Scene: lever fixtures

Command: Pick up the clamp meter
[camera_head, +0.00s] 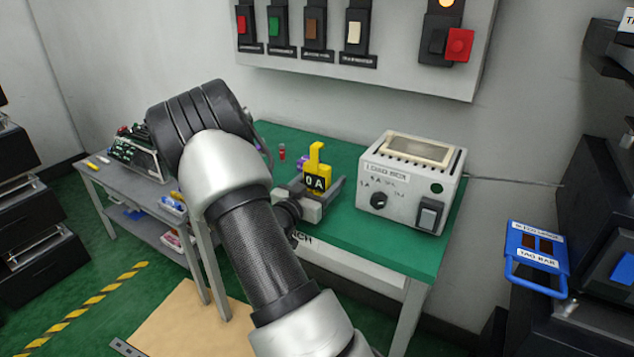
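The clamp meter (317,172) is yellow with a black display reading "0 A". It stands upright on the green top of the workbench (386,246), left of the load box. My gripper (319,186) is grey and low over the bench, in front of the meter. Its two fingers look spread apart, one to each side of the meter's lower part. Whether they touch it, I cannot tell. The meter's base is hidden behind the gripper. My arm's large links cover part of the bench's left side and part of my wrist.
The load box (410,183) stands close to the right of the meter. A switch panel (365,45) hangs on the wall above. A small red item (282,152) is behind left. A grey side table (118,178) is at left; a blue-handled tag bar (537,258) is at right.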

